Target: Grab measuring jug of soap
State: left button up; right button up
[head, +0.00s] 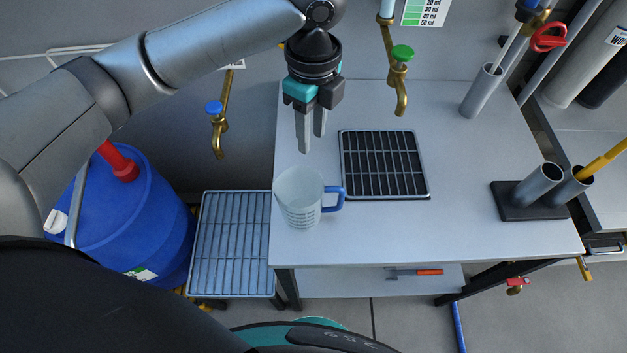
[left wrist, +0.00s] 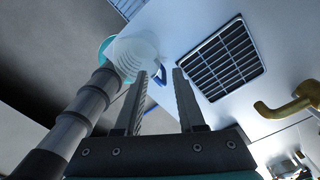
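The measuring jug (head: 299,203) is a translucent white cup with a blue handle (head: 334,199) on its right side. It stands upright near the left edge of the white table (head: 470,225). My left gripper (head: 311,146) hangs above and behind the jug, fingers pointing down, apart from it. Its fingers are open with nothing between them. In the left wrist view the jug (left wrist: 134,56) shows beyond the open fingers (left wrist: 165,80), partly hidden by them. I cannot make out whether soap is in the jug. My right gripper is in neither view.
A black drain grate (head: 384,164) lies right of the jug. Brass taps (head: 398,75) (head: 219,130) hang behind. Grey tubes in a black stand (head: 530,202) are at the right. A blue barrel (head: 150,215) and metal rack (head: 232,243) are at the left.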

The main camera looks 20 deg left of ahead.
pick_arm(q)
send_over(311, 172)
notch_tip(311, 172, down, 5)
jog(key=shift+a+f+b, duration=0.1)
jog(key=shift+b, duration=0.3)
notch_tip(311, 172, down, 4)
jog(key=shift+r, duration=0.1)
jog(key=shift+f+b, duration=0.3)
jog(key=shift+f, duration=0.2)
notch_tip(311, 172, down, 5)
jog(key=shift+r+b, duration=0.1)
jog(key=shift+b, duration=0.25)
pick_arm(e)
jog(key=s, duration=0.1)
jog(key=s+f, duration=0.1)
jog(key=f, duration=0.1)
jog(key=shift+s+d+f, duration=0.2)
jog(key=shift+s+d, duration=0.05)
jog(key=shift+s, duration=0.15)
pick_arm(q)
jog(key=shift+d, duration=0.2)
jog(key=shift+c, duration=0.3)
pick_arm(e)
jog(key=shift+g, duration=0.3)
pick_arm(q)
grip_shut()
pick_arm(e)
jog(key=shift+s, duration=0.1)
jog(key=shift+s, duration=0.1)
